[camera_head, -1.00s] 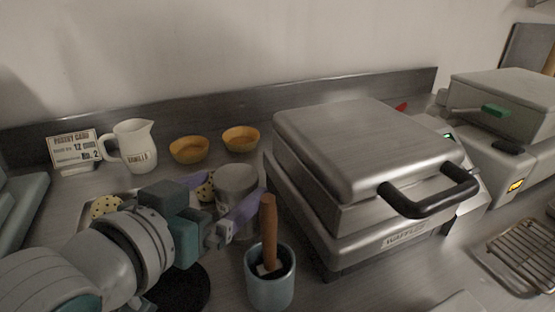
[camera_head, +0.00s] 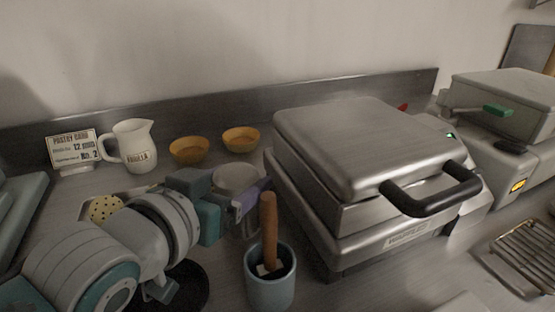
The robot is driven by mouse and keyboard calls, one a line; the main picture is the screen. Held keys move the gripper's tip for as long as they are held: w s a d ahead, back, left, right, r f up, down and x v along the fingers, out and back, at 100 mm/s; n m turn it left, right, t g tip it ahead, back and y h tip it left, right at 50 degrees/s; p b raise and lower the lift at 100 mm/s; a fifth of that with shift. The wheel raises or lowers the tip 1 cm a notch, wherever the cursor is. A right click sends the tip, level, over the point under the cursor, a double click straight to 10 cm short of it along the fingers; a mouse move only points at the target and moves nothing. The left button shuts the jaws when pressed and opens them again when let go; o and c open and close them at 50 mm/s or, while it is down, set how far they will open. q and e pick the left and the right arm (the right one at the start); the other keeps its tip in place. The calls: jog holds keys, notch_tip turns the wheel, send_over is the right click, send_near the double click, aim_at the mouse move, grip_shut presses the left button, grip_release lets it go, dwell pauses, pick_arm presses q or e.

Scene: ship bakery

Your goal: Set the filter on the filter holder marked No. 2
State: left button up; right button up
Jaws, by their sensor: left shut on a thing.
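My left gripper (camera_head: 236,208) reaches in from the left, its purple fingers at a grey round cup-like piece (camera_head: 237,178). It is shut on this piece, though the wrist hides the far finger and most of the contact. I cannot tell whether this piece is the filter. A yellow disc with dark spots (camera_head: 104,208) lies partly behind my arm. My right gripper is not in view.
A blue-grey pot (camera_head: 270,290) with a wooden-handled tool stands just right of the gripper. A large waffle iron (camera_head: 365,150) fills the middle right. A white jug (camera_head: 131,145) and two yellow bowls (camera_head: 188,150) (camera_head: 241,139) stand behind. A wire rack (camera_head: 528,250) lies far right.

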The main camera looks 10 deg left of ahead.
pick_arm(q)
jog(key=c, duration=0.6)
jog(key=shift+c, duration=0.3)
jog(key=shift+r, duration=0.15)
